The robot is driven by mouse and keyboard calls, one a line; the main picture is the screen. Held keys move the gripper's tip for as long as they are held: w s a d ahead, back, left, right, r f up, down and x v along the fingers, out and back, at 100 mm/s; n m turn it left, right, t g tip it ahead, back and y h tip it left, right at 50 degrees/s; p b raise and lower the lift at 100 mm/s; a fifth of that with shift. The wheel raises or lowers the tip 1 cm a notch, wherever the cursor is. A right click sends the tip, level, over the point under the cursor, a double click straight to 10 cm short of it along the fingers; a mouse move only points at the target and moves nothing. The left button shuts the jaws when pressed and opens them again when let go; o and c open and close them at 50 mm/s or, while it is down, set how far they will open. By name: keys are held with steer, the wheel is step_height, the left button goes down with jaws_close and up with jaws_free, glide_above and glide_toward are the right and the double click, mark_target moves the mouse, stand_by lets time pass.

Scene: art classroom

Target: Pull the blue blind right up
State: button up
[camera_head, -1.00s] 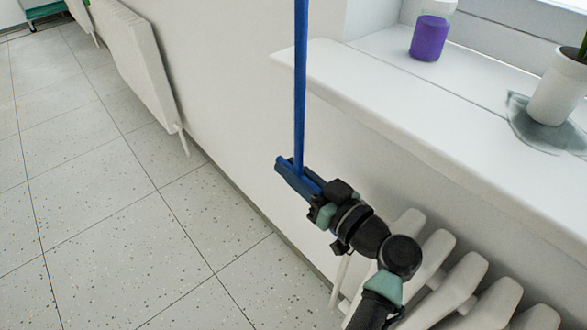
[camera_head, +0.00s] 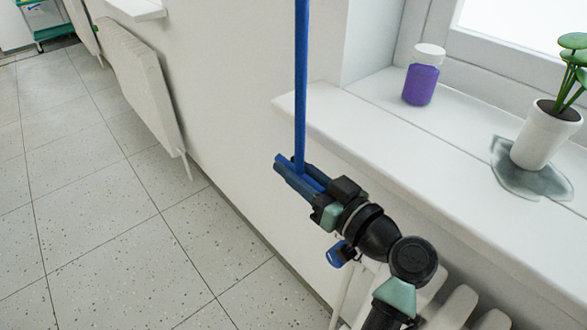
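A straight blue cord (camera_head: 301,80) hangs from the top edge of the picture down to my gripper (camera_head: 298,178). My gripper is at the cord's lower visible end, in front of the white wall, left of the sill's near corner. Its fingers lie close together around the cord and look shut on it. Blue shows along the fingers too, and I cannot tell cord from finger there. A small blue piece (camera_head: 340,253) shows below the gripper's wrist; I cannot tell what it belongs to. The blind itself is out of view; only the lower window (camera_head: 520,25) shows.
The white windowsill (camera_head: 400,150) holds a purple jar (camera_head: 421,80) with a white lid and a potted plant (camera_head: 540,135) in a grey puddle (camera_head: 505,165). A radiator (camera_head: 460,305) is under the sill, another (camera_head: 135,80) farther left. The floor at left is clear.

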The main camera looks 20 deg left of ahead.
steer(key=shift+o, duration=1)
steer(key=v, duration=1.3)
steer(key=shift+p, duration=0.4)
steer(key=shift+c, duration=0.2)
